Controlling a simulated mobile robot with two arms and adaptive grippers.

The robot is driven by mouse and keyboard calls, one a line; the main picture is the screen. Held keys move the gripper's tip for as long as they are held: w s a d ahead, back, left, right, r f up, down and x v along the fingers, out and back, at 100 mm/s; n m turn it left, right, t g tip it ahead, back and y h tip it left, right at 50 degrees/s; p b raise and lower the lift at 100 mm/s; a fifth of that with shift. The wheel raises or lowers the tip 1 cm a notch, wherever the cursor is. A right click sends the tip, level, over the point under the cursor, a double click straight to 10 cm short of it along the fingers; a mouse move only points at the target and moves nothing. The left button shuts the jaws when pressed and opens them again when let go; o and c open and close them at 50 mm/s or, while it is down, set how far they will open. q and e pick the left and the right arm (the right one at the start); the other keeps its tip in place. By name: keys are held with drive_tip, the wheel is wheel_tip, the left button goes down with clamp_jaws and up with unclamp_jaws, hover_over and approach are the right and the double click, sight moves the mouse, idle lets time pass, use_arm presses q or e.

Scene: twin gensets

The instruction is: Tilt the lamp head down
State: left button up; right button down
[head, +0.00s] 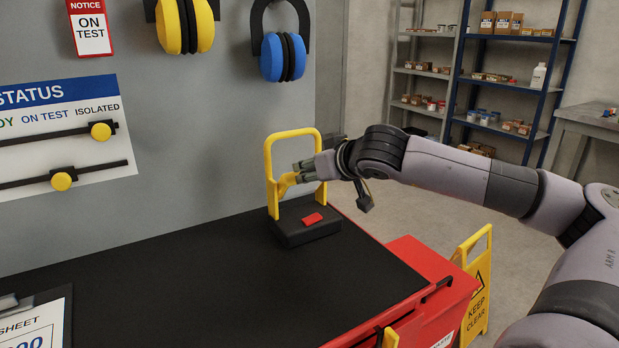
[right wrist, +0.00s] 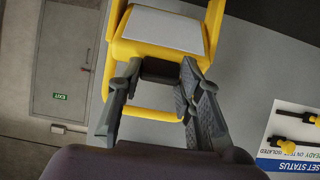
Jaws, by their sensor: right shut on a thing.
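The work lamp has a yellow arched frame (head: 270,165) on a black base (head: 305,228) with a red part on top. It stands upright on the black worktop (head: 200,275). Its yellow lamp head (head: 285,183) sits inside the frame, partly hidden by my right gripper in the head view. In the right wrist view the lamp head (right wrist: 165,32) shows a pale flat panel and a dark block between my fingers. My right gripper (head: 303,173) is shut on the lamp head, with a finger on each side (right wrist: 160,85). My left gripper is not in view.
A grey panel with a status board (head: 65,130) and yellow (head: 185,25) and blue (head: 283,57) ear defenders stands behind the worktop. A clipboard (head: 38,325) lies front left. A red cabinet (head: 415,262) and yellow floor sign (head: 475,290) are at right. The middle worktop is clear.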

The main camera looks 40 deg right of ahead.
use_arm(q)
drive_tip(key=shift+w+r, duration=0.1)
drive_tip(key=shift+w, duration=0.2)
use_arm(e)
drive_tip(key=shift+a, duration=0.1)
drive_tip(key=c, duration=1.1)
unclamp_jaws()
drive_tip(key=shift+s, duration=0.1)
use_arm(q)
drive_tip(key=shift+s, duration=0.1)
use_arm(e)
drive_tip(key=v, duration=1.2)
